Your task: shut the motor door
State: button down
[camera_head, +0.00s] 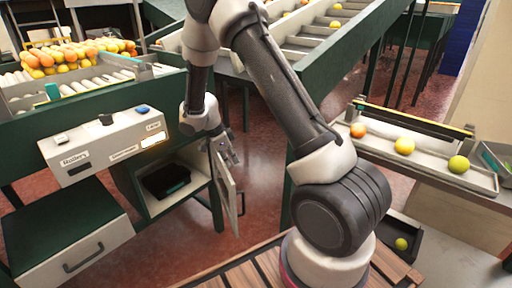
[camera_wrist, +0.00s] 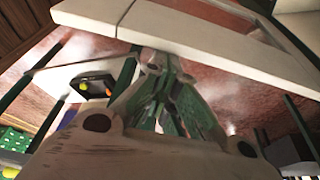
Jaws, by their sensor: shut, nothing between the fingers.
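The motor door (camera_head: 226,188) is a pale panel with a handle, standing open at the right side of the green cabinet. The open compartment (camera_head: 145,202) beside it holds a dark motor-like block (camera_head: 166,181). My gripper (camera_head: 231,158) is shut and empty, pointing down at the door's upper part; I cannot tell whether it touches it. In the wrist view my gripper's fingers (camera_wrist: 158,68) are together, close to a long pale panel (camera_wrist: 200,36) that seems to be the door.
A control box (camera_head: 105,142) with buttons and a lit label sits above the compartment. A drawer with a handle (camera_head: 82,258) is at lower left. A tray (camera_head: 430,172) with several fruits is at right. Red floor right of the door is open; a green table leg stands beyond.

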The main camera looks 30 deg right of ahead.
jog(key=w+a, duration=0.2)
jog(key=a, duration=0.6)
jog(key=shift+a+m, duration=0.3)
